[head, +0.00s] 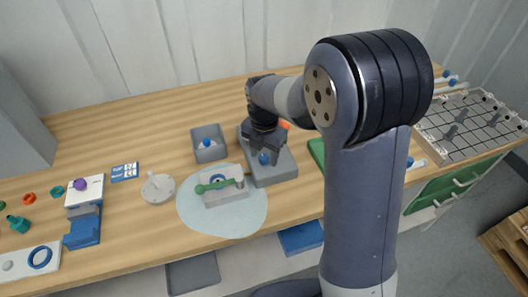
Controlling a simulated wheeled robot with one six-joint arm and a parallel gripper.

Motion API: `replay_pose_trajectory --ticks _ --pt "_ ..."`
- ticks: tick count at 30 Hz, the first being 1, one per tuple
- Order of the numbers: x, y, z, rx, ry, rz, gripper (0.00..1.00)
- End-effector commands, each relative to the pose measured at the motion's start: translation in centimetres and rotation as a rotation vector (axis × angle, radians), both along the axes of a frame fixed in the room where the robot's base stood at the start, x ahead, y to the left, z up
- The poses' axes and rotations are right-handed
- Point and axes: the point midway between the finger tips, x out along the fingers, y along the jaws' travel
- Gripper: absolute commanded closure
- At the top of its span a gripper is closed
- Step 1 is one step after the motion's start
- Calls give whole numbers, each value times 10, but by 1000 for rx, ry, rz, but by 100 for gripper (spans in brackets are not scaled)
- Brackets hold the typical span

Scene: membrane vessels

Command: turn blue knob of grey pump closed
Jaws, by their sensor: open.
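The grey pump (273,173) sits on the wooden bench near the middle of the head view, just right of a pale blue mat. Its blue knob (264,159) shows on its upper face, and an orange part shows behind my wrist. My gripper (262,152) is open, pointing down right at the blue knob from behind. The fingers partly cover the knob and pump top. I cannot tell whether they touch the knob, nor how far the knob is turned.
A grey box (208,143) with a blue knob stands left of the pump. A white block with a green lever (220,184) lies on the pale mat (250,214). A round white piece (158,187) is further left. A metal rack (470,125) stands at right.

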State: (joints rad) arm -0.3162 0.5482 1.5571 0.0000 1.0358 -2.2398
Motion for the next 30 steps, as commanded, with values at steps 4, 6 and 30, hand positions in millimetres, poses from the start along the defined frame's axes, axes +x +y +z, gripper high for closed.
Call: replay_pose_trajectory --ticks 4,6,30 --pt "0 0 0 0 0 0 58" --pt "0 0 0 0 0 0 64" --pt "0 0 1 0 0 -133 96"
